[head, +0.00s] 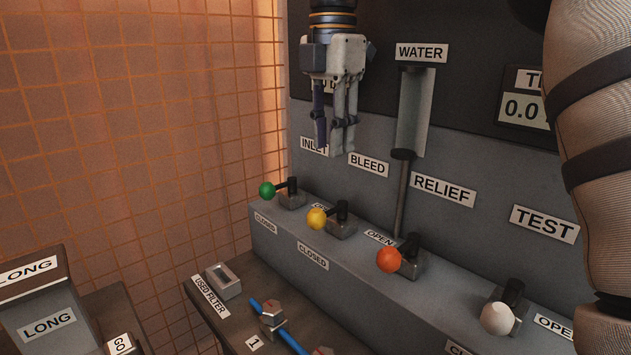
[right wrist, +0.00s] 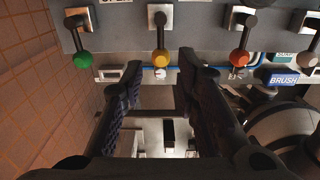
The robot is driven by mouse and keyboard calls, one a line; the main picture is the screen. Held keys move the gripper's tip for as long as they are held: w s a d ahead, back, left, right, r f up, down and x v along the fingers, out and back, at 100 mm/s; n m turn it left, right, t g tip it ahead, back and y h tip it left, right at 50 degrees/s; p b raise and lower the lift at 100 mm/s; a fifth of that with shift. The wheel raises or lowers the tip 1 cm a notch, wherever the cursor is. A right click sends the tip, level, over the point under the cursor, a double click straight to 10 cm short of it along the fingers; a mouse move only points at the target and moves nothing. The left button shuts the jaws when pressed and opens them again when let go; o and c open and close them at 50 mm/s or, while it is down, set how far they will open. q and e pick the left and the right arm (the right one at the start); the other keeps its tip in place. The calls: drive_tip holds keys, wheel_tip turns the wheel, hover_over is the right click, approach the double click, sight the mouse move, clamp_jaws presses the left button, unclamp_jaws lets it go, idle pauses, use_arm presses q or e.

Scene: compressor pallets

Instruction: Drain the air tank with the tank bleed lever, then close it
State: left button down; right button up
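The bleed lever has a yellow ball knob (head: 317,218) on a short dark arm and a grey block, below the BLEED label (head: 368,165). Its knob points left and forward, toward the side of a CLOSED label (head: 313,256); an OPEN label (head: 380,237) is on its right. My left gripper is not in view.
Green (head: 267,190), orange (head: 389,260) and white (head: 495,318) knobs flank the yellow one. A display (head: 525,110) reads 0.0, partly hidden by my arm. A WATER tube (head: 415,110) stands right of the gripper. A tray with a blue rod (head: 292,340) lies below.

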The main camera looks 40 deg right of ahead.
sight(330, 210)
wheel_tip(330, 210, down, 11)
drive_tip(key=shift+s+f+p, duration=0.1)
drive_tip(key=shift+p, duration=0.25)
drive_tip(key=shift+d, duration=0.1)
clamp_jaws()
